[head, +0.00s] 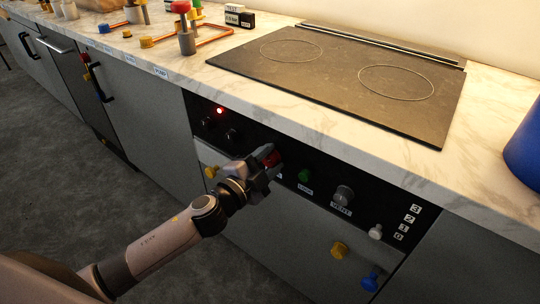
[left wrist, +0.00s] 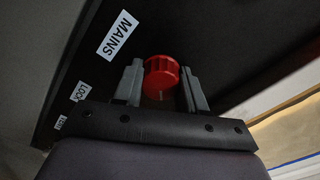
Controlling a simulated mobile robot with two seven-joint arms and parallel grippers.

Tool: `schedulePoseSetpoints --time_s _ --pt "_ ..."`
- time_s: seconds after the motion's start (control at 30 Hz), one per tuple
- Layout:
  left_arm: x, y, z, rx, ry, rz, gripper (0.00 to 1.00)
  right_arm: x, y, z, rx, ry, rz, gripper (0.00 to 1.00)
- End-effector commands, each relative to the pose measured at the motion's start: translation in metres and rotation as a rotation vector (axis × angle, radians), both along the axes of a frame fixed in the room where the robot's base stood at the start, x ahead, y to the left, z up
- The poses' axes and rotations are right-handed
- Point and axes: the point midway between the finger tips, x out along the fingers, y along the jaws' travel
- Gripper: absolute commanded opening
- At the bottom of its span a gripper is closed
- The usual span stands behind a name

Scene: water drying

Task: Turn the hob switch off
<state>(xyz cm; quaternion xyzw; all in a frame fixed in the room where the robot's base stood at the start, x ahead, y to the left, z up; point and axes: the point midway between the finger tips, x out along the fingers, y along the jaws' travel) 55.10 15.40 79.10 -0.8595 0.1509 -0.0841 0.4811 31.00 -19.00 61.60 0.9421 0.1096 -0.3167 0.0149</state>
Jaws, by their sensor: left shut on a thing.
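A black control panel (head: 325,193) runs along the cabinet front under the hob (head: 335,75). My left gripper (head: 266,166) reaches it and is shut on a red knob (head: 272,157), which also shows between the fingers in the left wrist view (left wrist: 161,77). A white label "MAINS" (left wrist: 118,34) is on the dark panel near that knob. No label reading hob is legible. A small red light (head: 220,110) glows at the panel's left end. My right gripper is not in view.
Right of my gripper are a green knob (head: 304,176), a grey knob (head: 343,193) and a white slider-like knob (head: 376,232) beside a number scale. Yellow (head: 340,250) and blue (head: 370,281) knobs sit below. A blue container (head: 525,145) stands on the right counter.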

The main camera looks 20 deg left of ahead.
Motion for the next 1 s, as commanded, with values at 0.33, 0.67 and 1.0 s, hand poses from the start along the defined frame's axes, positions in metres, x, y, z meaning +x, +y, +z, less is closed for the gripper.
schedulePoseSetpoints --time_s 0.33,0.67,1.0 --pt "-0.001 -0.002 0.0 0.307 -0.113 -0.003 0.1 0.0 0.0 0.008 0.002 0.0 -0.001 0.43" --pt "-0.001 -0.002 -0.001 0.562 -0.205 -0.004 0.1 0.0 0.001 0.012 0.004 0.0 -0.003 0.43" --pt "-0.001 -0.002 -0.002 0.708 -0.259 -0.005 0.1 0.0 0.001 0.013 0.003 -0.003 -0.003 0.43"
